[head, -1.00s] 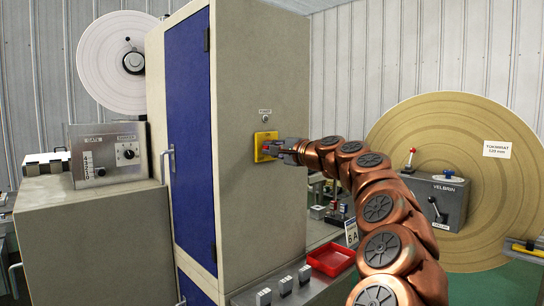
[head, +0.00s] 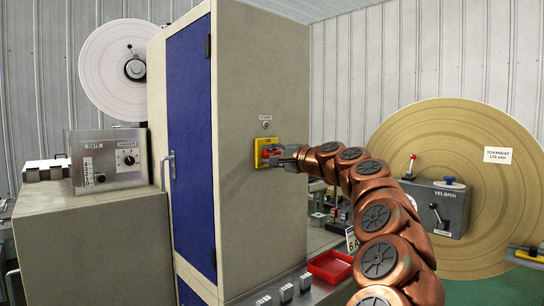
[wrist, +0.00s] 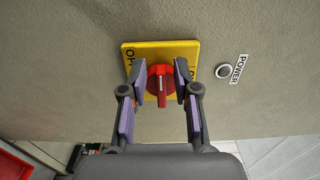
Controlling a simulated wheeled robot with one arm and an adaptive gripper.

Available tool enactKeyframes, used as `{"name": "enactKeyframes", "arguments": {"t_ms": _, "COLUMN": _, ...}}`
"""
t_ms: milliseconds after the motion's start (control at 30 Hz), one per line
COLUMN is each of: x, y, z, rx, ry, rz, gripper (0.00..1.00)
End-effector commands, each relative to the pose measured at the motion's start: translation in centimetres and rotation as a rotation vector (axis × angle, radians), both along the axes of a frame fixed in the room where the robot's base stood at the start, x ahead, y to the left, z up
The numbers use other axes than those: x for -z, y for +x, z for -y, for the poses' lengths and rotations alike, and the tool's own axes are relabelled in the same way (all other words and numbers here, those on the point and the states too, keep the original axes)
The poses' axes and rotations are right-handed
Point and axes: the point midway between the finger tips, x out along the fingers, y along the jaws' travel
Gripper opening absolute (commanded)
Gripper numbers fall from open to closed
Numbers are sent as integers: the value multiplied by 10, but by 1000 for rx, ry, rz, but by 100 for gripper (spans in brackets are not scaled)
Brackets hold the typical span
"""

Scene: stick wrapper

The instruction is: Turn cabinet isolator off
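The cabinet isolator is a red rotary knob (wrist: 161,86) on a yellow plate (head: 260,142), mounted on the side of the tall grey cabinet (head: 262,60). In the wrist view the knob's handle bar points down in the picture. My gripper (wrist: 160,77) is at the plate with one finger on each side of the knob. The fingers are apart, with narrow gaps to the knob seen in the wrist view; I cannot tell if either touches it. In the head view my gripper (head: 277,155) hides part of the knob and plate.
A lamp (wrist: 223,71) with a POWER label sits beside the plate in the wrist view, above it in the head view. A red tray (head: 331,266) and several small blocks lie below. A grey VELBRIN box (head: 437,205) stands right of my arm.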

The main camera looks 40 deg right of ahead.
Motion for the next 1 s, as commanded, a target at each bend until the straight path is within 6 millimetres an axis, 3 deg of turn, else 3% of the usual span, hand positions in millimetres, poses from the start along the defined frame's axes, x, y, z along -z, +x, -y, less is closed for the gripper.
{"name": "enactKeyframes", "arguments": {"t_ms": 467, "x": -1, "y": -8, "z": 0, "rx": 1, "ry": 1, "rz": 3, "gripper": 36}}
{"name": "enactKeyframes", "arguments": {"t_ms": 1000, "x": -2, "y": -83, "z": -2, "rx": 1, "ry": 0, "rz": 4, "gripper": 36}}
